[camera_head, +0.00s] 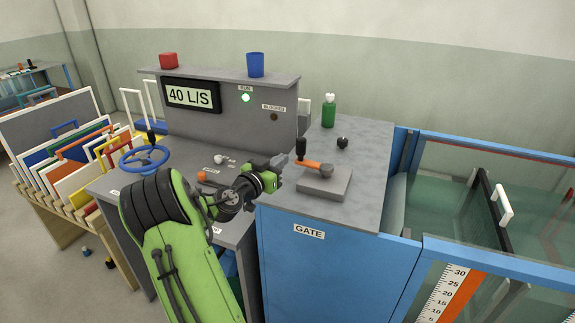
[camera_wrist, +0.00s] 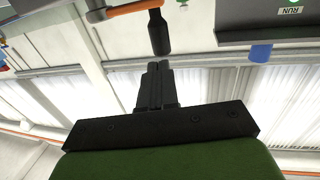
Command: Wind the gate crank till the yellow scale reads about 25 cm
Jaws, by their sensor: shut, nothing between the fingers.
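The gate crank has an orange arm (camera_head: 312,164) and an upright black handle (camera_head: 301,149). It sits on a grey block (camera_head: 326,186) on the counter above the GATE label. My gripper (camera_head: 284,163) is just left of the handle, apart from it, shut and empty. In the wrist view, the shut fingers (camera_wrist: 158,68) point at the black handle (camera_wrist: 158,33) with a small gap, and the orange arm (camera_wrist: 135,8) shows at the top. A white scale (camera_head: 440,299) with an orange strip stands on the glass at lower right, marked up to 30. No yellow scale shows clearly, and I cannot tell a reading.
A green bottle (camera_head: 328,112) and a black knob (camera_head: 343,143) stand behind the crank. A panel display (camera_head: 194,95) reads 40 L/S. A blue handwheel (camera_head: 144,160) is at left. The glass flume (camera_head: 455,175) holds a black plate (camera_head: 491,212) with a white handle.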

